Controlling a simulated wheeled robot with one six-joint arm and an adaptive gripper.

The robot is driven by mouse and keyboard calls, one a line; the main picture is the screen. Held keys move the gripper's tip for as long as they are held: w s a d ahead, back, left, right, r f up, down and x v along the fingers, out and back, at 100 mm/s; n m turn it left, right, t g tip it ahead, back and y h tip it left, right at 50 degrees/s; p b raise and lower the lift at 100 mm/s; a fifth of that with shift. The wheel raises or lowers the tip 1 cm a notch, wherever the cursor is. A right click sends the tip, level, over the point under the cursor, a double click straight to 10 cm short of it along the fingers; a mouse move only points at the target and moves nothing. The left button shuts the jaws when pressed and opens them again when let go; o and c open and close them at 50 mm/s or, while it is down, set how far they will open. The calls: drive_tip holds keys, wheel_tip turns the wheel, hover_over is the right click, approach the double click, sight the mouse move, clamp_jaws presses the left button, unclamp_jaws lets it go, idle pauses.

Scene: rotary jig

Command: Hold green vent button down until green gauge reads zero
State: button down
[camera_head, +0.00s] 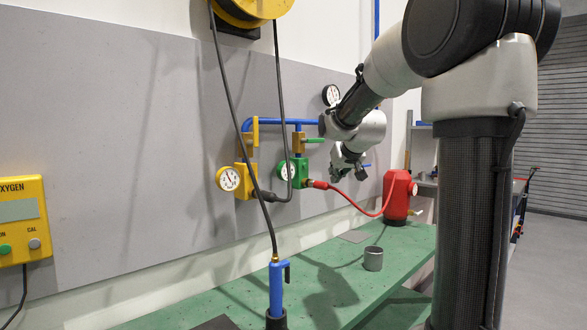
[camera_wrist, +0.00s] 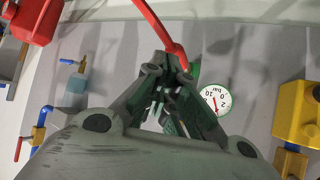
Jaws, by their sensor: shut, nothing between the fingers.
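The green block (camera_head: 300,173) is on the wall panel, with a white round gauge (camera_head: 286,170) on its left side. In the wrist view the gauge (camera_wrist: 214,100) appears upside down, just right of my fingers; its exact reading is too small to tell. A bit of the green block (camera_wrist: 194,70) shows behind the fingers. I cannot make out the green vent button; my fingers may cover it. My gripper (camera_head: 349,174) is in front of the panel, right of the green block. In the wrist view my gripper (camera_wrist: 166,62) is shut and empty; contact with the block cannot be told.
A red hose (camera_head: 345,198) runs from the green block to a red tank (camera_head: 397,198). A yellow regulator (camera_head: 245,181) with its own gauge stands left. A dark hose hangs to a blue tool (camera_head: 276,288). A grey cup (camera_head: 373,259) stands on the green bench (camera_head: 330,285).

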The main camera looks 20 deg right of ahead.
sight(306, 166)
drive_tip(key=shift+w, duration=0.2)
drive_tip(key=shift+w+a, duration=0.5)
drive_tip(key=shift+w, duration=0.8)
drive_tip(key=shift+w+a, duration=0.45)
drive_tip(key=shift+w, duration=0.9)
drive_tip(key=shift+w+a, duration=0.5)
drive_tip(key=shift+w, duration=0.8)
drive_tip(key=shift+w+a, duration=0.15)
drive_tip(key=shift+w, duration=0.25)
drive_tip(key=shift+w+a, duration=0.1)
drive_tip(key=shift+w, duration=0.25)
idle(0.6)
drive_tip(key=shift+s+d, duration=0.25)
drive_tip(key=shift+s, duration=0.5)
drive_tip(key=shift+s, duration=0.1)
